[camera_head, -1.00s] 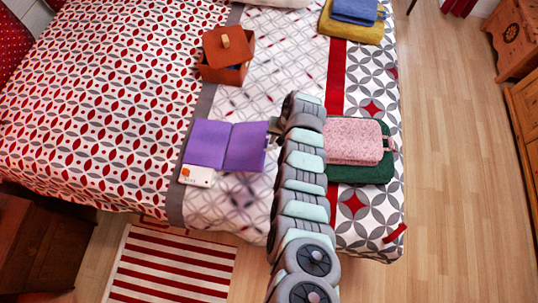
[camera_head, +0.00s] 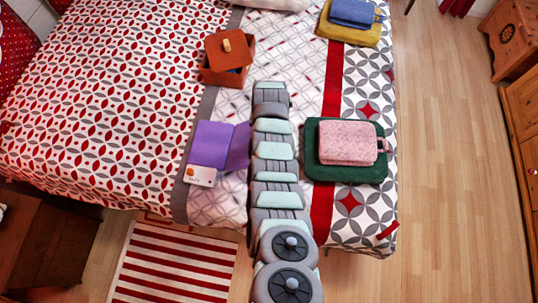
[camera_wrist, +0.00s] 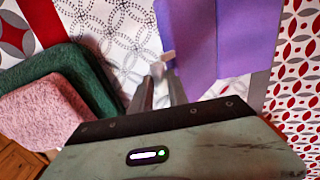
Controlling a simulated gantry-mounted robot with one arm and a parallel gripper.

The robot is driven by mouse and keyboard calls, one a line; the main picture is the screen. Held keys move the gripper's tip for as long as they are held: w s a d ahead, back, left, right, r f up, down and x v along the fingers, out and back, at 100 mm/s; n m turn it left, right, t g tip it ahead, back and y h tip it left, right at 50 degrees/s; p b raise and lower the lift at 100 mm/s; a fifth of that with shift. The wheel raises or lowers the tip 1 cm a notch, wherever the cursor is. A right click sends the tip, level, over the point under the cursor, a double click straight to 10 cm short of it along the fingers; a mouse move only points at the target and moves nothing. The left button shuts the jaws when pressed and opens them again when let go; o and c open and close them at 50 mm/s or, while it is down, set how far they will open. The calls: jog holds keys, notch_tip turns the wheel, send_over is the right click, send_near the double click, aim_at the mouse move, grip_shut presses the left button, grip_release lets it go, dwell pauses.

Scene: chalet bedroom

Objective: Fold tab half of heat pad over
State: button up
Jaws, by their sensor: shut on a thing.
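The heat pad (camera_head: 212,145) is purple with a crease between two halves, and lies on the bed. Its right half (camera_head: 238,150) looks darker and narrower in the head view, tilted up from the bed. In the wrist view, the pad (camera_wrist: 245,40) fills the upper right, with the near half (camera_wrist: 192,45) toward my gripper. A small pale tab (camera_wrist: 168,57) sticks out from that half's edge. My gripper (camera_wrist: 161,72) is shut on the tab. In the head view my arm hides the gripper and the tab.
A white card (camera_head: 200,176) lies at the pad's lower edge. A brown box (camera_head: 228,70) with a tilted lid stands behind. Pink (camera_head: 347,145) and green (camera_head: 315,170) folded pieces lie to the right; yellow (camera_head: 343,33) and blue (camera_head: 356,10) ones lie farther back.

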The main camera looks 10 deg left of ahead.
jog(key=shift+a+r, duration=0.25)
jog(key=shift+r, duration=0.1)
jog(key=shift+h, duration=0.8)
jog(key=shift+w+a+r, duration=0.1)
jog(key=shift+a+r, duration=1.3)
jog(key=shift+a, duration=0.25)
jog(key=shift+h, duration=0.6)
jog(key=a+b, duration=0.1)
jog(key=a+r, duration=0.1)
jog(key=a+r+b, duration=0.1)
jog(key=shift+w+a+b, duration=0.1)
jog(key=shift+a+b, duration=0.25)
